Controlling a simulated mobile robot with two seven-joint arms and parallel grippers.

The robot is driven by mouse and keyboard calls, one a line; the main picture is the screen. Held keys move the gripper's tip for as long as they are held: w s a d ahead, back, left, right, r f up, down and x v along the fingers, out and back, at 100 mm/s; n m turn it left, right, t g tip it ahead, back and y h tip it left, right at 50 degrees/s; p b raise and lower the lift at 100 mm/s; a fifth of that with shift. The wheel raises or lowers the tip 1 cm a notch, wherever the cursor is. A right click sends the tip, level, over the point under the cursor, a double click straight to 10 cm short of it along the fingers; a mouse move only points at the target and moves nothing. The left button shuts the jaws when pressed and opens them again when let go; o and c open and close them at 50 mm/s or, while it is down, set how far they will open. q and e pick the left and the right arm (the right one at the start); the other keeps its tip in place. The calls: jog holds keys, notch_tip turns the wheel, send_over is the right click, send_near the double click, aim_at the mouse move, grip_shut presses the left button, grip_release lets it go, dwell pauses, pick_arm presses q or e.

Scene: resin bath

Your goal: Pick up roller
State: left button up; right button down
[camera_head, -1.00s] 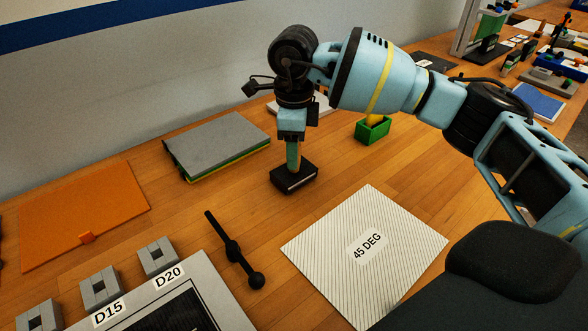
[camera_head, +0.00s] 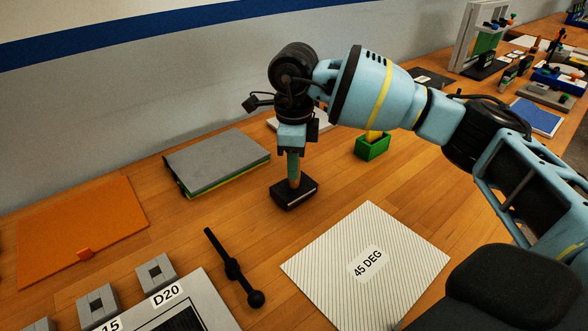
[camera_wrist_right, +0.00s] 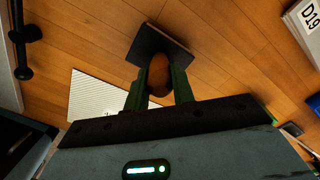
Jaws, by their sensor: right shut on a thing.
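The thing I take for the roller is a black block (camera_head: 293,195) with a rounded brown handle, upright at the middle of the bench. My right gripper (camera_head: 293,168) points down over it, its green fingers shut on the handle. In the right wrist view the brown handle (camera_wrist_right: 159,76) sits between the two fingers, with the dark square block beyond. Whether the block touches the bench or hangs just above it, I cannot tell. My left gripper is not in view.
A grey-topped book-like stack (camera_head: 217,158) lies to the left, and a green box (camera_head: 372,148) with something yellow stands to the right. A black knobbed rod (camera_head: 232,268) and a striped 45 DEG sheet (camera_head: 340,270) lie in front. An orange mat (camera_head: 80,230) is far left.

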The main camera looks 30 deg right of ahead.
jog(key=shift+r, duration=0.7)
notch_tip(320, 180, up, 2)
jog(key=shift+a+r, duration=0.1)
jog(key=s+a+r+b, duration=0.1)
jog(key=s+a, duration=0.7)
jog(key=s, duration=0.5)
jog(key=shift+s+a, duration=0.2)
jog(key=shift+a, duration=0.05)
jog(key=shift+r, duration=0.1)
